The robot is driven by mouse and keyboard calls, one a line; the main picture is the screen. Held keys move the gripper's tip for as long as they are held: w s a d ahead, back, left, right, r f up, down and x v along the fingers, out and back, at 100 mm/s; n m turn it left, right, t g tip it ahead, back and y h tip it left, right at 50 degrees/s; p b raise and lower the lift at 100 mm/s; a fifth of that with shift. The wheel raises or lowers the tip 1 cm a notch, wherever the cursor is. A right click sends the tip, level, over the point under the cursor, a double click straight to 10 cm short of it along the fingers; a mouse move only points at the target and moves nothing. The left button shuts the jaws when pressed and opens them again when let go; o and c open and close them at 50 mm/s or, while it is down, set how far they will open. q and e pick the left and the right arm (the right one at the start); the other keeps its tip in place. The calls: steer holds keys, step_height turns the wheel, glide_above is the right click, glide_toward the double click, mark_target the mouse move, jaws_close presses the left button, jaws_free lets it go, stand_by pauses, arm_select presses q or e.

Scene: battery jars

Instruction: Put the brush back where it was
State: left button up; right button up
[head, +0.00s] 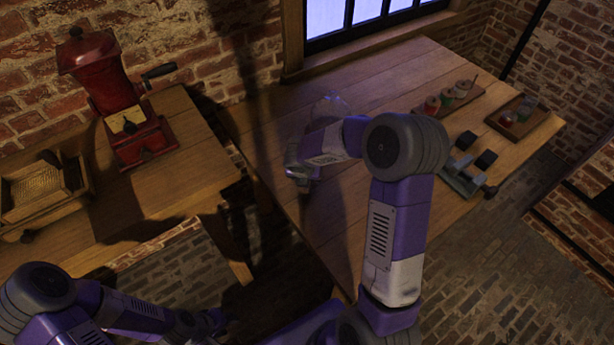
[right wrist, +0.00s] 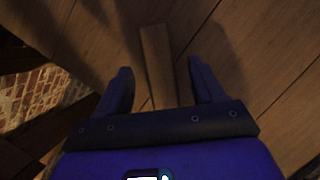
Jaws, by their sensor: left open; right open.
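A plain wooden bar (right wrist: 158,65) lies on the planked surface between the fingers of my right gripper (right wrist: 163,75) in the right wrist view. It may be the brush's handle; I see no bristles. The right gripper is open, with a gap between the bar and each finger. My left gripper (head: 212,321) is low at the bottom left, in shadow, open and away from the tables. I cannot clearly identify the brush in the head view.
On the left table (head: 190,110) stand a red grinder (head: 118,95) and a wooden tray (head: 48,207). The right table (head: 385,75) holds jars on a wooden board (head: 452,103), a second board (head: 530,118) and a grey metal stand (head: 465,175). A faint glass jar (head: 328,106) stands beyond my right arm.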

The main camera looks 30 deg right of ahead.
steer(key=p+v, duration=0.3)
steer(key=v, duration=0.6)
steer(key=s+a+f+m+y, duration=0.1)
steer(key=a+f, duration=0.1)
steer(key=s+a+f+m+g+y, duration=0.1)
steer(key=a+f+m, duration=0.1)
steer(key=f, duration=0.1)
steer(key=s+a+f+m+y, duration=0.1)
steer(key=s+a+f+m, duration=0.1)
steer(key=f, duration=0.1)
steer(key=shift+s+a+f+g, duration=0.1)
steer(key=shift+a+g, duration=0.3)
steer(key=s+a+f+m+y, duration=0.1)
steer(key=s+a+f+m, duration=0.2)
steer(key=s+f+m, duration=0.2)
steer(key=s+a+f+m+y, duration=0.1)
steer(key=s+a+f+m, duration=0.3)
steer(key=m, duration=0.8)
steer(key=s+a+f+m+g+y, duration=0.1)
steer(key=s+a+f+m+y, duration=0.1)
steer(key=s+f+m, duration=0.4)
steer(key=a+m, duration=0.1)
steer(key=m, duration=0.1)
steer(key=shift+a+f+m, duration=0.15)
steer(key=shift+f+m, duration=0.15)
steer(key=shift+f, duration=0.05)
